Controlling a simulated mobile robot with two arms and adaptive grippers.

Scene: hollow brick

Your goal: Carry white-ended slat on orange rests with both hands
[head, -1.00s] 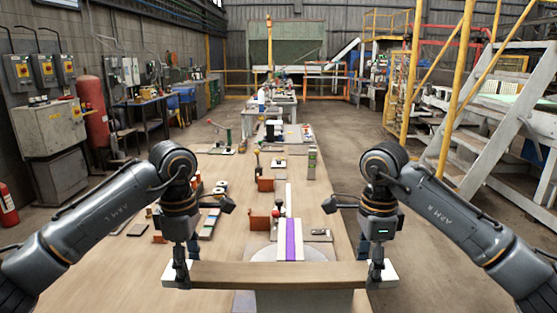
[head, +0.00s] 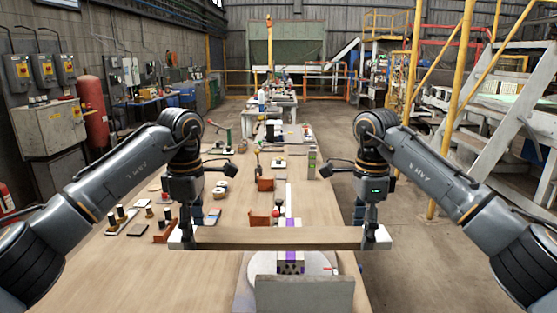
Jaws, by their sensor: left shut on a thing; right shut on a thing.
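The wooden slat (head: 280,239) is held level across the front of the head view, with a white block at each end. My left gripper (head: 184,236) is shut on its left white end (head: 177,241). My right gripper (head: 373,235) is shut on its right white end (head: 384,240).
Several small parts lie at left on the long wooden table (head: 130,278). The table's front left is clear. Open floor lies to the right.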

